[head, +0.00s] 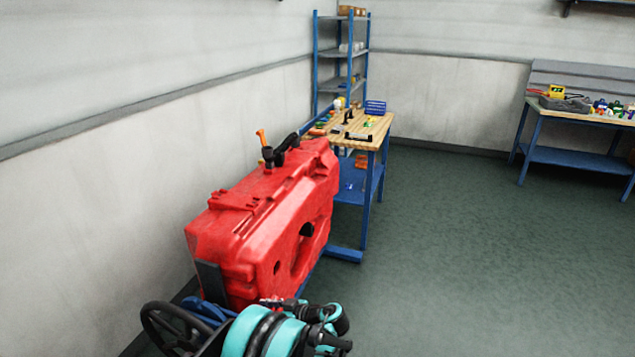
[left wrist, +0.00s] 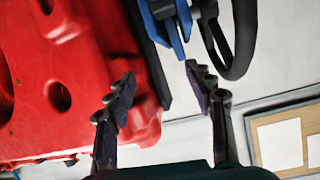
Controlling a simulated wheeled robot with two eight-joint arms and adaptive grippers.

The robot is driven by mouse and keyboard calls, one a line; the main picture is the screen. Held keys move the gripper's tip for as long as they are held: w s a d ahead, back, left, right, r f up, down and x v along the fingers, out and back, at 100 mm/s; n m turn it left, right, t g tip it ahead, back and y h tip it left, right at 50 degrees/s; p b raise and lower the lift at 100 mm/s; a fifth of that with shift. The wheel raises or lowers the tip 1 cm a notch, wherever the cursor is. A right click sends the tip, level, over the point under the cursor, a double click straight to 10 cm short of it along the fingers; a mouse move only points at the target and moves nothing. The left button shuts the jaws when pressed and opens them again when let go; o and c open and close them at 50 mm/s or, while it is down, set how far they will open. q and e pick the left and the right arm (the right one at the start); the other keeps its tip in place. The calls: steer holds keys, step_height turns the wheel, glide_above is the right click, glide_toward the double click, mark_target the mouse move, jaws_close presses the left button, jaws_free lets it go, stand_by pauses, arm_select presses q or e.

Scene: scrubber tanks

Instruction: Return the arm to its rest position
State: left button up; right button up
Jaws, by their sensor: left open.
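My left gripper (left wrist: 160,88) is open in the left wrist view, with nothing between its two dark fingers. The lower end of the red tank (left wrist: 70,90) lies behind and to the left of the fingers. I cannot tell how far the fingertips are from it. In the head view, my teal and black left arm (head: 268,334) is folded low at the bottom edge, in front of the red tank (head: 275,225). The left fingers cannot be made out there. My right arm and gripper are not in view.
A black handwheel (head: 160,327) with blue parts (head: 207,309) is close beside my left arm; the wheel also shows in the wrist view (left wrist: 243,40). A wooden-topped workbench (head: 350,122) and shelf rack (head: 342,52) stand behind the tank. Open floor (head: 455,260) lies right.

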arm_select(q)
steer(key=s+a+r+m+h, duration=0.2)
steer(key=s+r+m+h, duration=0.1)
steer(key=s+r, duration=0.25)
steer(key=s+a+r+m+h, duration=0.3)
steer(key=s+r, duration=0.2)
steer(key=r, duration=0.1)
steer(key=s+d+r+m+h, duration=0.1)
steer(key=s+d+m+h, duration=0.1)
steer(key=s, duration=0.7)
steer(key=s+d+r+m+t+h, duration=0.1)
steer(key=s+d+m+h, duration=0.1)
steer(key=s, duration=0.6)
steer(key=shift+s+m+t+h, duration=0.35)
steer(key=shift+m+h, duration=0.55)
steer(key=shift+h, duration=0.3)
steer(key=shift+c, duration=0.2)
